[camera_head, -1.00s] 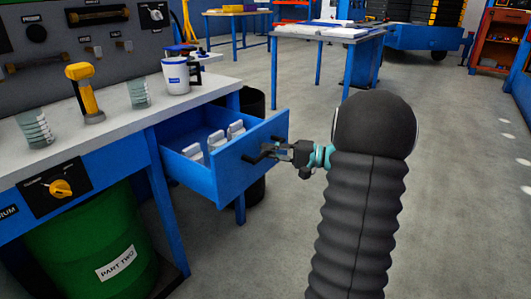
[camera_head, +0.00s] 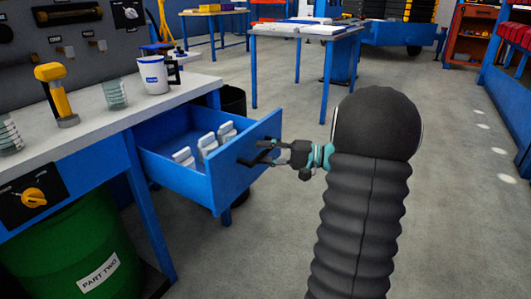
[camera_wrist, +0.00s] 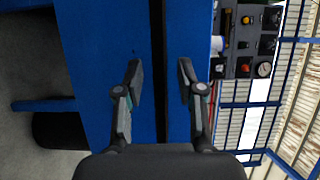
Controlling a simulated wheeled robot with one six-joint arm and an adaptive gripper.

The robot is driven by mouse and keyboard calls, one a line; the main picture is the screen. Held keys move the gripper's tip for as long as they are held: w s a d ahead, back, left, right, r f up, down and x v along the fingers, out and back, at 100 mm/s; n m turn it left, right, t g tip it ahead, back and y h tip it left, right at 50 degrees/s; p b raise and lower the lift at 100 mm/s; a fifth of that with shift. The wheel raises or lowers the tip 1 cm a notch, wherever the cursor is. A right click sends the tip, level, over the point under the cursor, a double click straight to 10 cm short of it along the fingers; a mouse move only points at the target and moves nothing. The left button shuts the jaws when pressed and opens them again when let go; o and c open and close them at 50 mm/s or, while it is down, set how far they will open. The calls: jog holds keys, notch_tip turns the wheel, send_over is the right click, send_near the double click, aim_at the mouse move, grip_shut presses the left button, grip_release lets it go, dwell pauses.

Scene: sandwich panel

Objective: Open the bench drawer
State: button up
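The blue bench drawer (camera_head: 232,176) stands pulled well out from the bench (camera_head: 92,132) in the head view, with several white items (camera_head: 208,145) inside. Its dark handle (camera_head: 245,161) is on the front panel. My gripper (camera_head: 278,153) is at the handle, its fingers close to or around it; contact is unclear. In the wrist view my gripper (camera_wrist: 161,82) has its two fingers apart, with a dark vertical strip and blue panel seen between them. I cannot tell whether that strip is the handle.
A green drum (camera_head: 75,240) stands under the bench, and a dark bin (camera_head: 233,102) stands behind the drawer. A yellow-handled tool (camera_head: 57,95) and a white mug (camera_head: 154,74) are on the benchtop. A blue table (camera_head: 300,35) stands farther back. The floor at right is clear.

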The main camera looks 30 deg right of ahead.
jog(key=shift+d, duration=0.1)
jog(key=v, duration=1.2)
jog(key=shift+s, duration=0.1)
dwell(0.3)
notch_tip(320, 180, down, 10)
jog(key=s+a+m+g+h, duration=0.2)
jog(key=s+m+g+h, duration=0.1)
jog(key=m+h, duration=0.1)
jog(key=s+a+f+g+h+p, duration=0.1)
jog(key=s+a+g+h, duration=0.2)
jog(key=s+a+g, duration=0.3)
jog(key=s+a+r+n+t+h+p, duration=0.1)
jog(key=s+a+r+n+h+p, duration=0.2)
jog(key=a+r, duration=0.4)
jog(key=s+a+r+n+t+h+p, duration=0.2)
jog(key=a+r+n, duration=0.6)
jog(key=a, duration=0.5)
jog(key=s+h+p, duration=0.1)
jog(key=s+h, duration=0.1)
jog(key=s, duration=0.1)
jog(key=shift+a+n+t, duration=0.3)
jog(key=shift+a, duration=0.05)
